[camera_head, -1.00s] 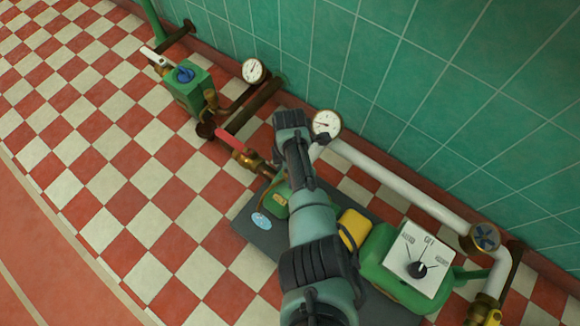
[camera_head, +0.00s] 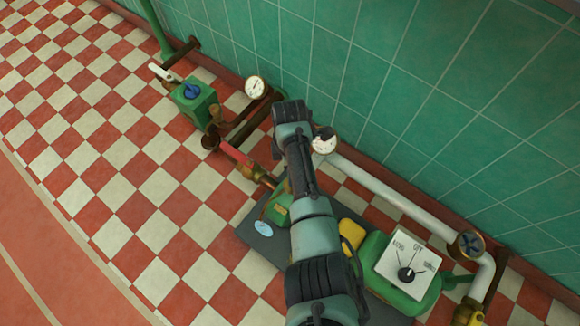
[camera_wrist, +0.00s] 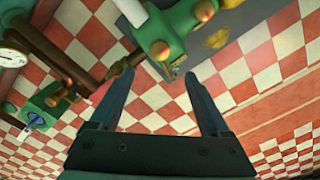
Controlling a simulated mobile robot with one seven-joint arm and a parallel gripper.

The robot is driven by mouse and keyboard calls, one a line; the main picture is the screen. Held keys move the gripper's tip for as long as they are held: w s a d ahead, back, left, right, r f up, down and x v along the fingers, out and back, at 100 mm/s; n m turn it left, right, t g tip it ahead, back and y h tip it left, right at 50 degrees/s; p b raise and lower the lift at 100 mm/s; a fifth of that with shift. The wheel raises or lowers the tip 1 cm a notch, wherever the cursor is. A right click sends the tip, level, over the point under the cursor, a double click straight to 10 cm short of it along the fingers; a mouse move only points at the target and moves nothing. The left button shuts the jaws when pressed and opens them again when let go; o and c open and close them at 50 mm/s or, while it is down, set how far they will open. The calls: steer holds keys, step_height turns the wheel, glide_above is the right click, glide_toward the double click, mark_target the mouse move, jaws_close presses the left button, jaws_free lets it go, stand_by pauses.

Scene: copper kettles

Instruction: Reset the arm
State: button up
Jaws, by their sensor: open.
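My arm reaches up the middle of the head view, over the dark base plate (camera_head: 262,240) of the green pump equipment. My gripper (camera_wrist: 160,90) shows in the wrist view with its two fingers spread wide and nothing between them. A green body with copper-coloured knobs (camera_wrist: 180,25) lies beyond the fingertips there. The fingertips are not clearly visible in the head view, where the arm hides them and part of the equipment.
A white-faced dial box (camera_head: 408,265) and a white pipe (camera_head: 400,195) lie to the right. A green valve box with a blue knob (camera_head: 195,100), a gauge (camera_head: 256,87) and a red-handled valve (camera_head: 236,156) stand to the left. The checkered floor at left is clear.

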steer(key=shift+r, duration=0.85)
